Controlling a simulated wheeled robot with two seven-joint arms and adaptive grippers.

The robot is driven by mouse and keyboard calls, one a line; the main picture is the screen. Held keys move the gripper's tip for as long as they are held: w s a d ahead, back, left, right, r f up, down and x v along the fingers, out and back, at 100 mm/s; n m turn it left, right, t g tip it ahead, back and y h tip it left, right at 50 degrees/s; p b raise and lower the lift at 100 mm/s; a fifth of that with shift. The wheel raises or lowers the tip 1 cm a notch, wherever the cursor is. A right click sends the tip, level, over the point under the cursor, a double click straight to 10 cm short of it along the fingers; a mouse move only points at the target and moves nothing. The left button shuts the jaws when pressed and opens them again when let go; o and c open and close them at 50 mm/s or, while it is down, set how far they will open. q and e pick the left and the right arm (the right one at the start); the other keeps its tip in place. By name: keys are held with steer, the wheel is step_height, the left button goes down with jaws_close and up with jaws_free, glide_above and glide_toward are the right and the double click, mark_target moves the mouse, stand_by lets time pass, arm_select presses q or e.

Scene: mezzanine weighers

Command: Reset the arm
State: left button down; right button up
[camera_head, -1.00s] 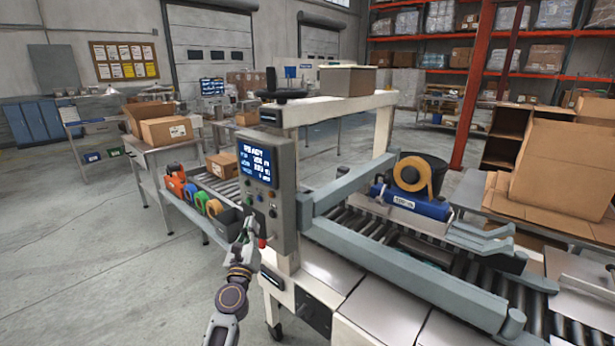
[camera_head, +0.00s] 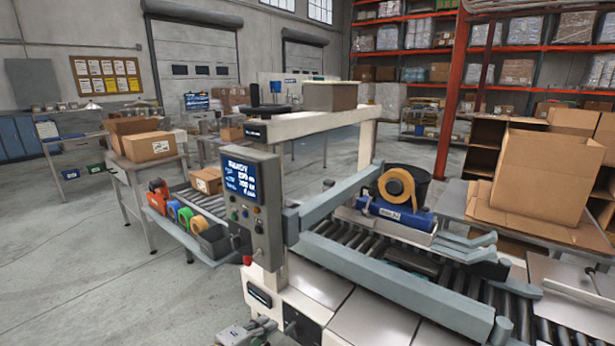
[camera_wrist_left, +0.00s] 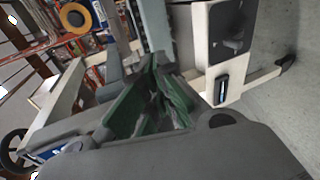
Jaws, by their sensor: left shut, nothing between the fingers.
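My left gripper (camera_head: 290,327) is low at the bottom edge of the head view, in front of the white machine's base, with only part of it and the wrist showing. It is below and apart from the grey control panel (camera_head: 240,200) with its lit blue screen and red button (camera_head: 247,260). In the left wrist view the dark green-grey fingers (camera_wrist_left: 157,105) are shut with nothing between them. The white machine frame stands beyond them, tilted in that view. My right gripper is in neither view.
The carton-sealing machine (camera_head: 330,300) with its roller conveyor fills the middle right. A tape roll (camera_head: 397,188) sits on its blue tape head. Open grey floor (camera_head: 90,260) lies at the lower left.

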arm_select(q)
steer(key=s+a+f+m+g+y, duration=0.3)
steer(key=s+a+m, duration=0.15)
steer(key=s, duration=0.25)
steer(key=s+a+f+m+g+y, duration=0.25)
steer(key=s+f+m, duration=0.2)
steer(key=s, duration=0.35)
steer(key=s+a+f+m+g+y, duration=0.25)
steer(key=s+a+m, duration=0.2)
steer(key=s, duration=0.25)
step_height(320, 180, down, 31)
steer(key=s+a+g+p, duration=0.2)
steer(key=s+a+f+p, duration=0.1)
steer(key=s+a+f, duration=0.3)
steer(key=s+f, duration=0.5)
steer(key=s+a+f, duration=0.4)
steer(key=s+f, duration=0.4)
steer(key=s, duration=0.3)
steer(key=shift+s+f+m+g+y+p, duration=0.25)
steer(key=shift+f+m+g+y+p, duration=0.1)
steer(key=shift+f+m, duration=0.1)
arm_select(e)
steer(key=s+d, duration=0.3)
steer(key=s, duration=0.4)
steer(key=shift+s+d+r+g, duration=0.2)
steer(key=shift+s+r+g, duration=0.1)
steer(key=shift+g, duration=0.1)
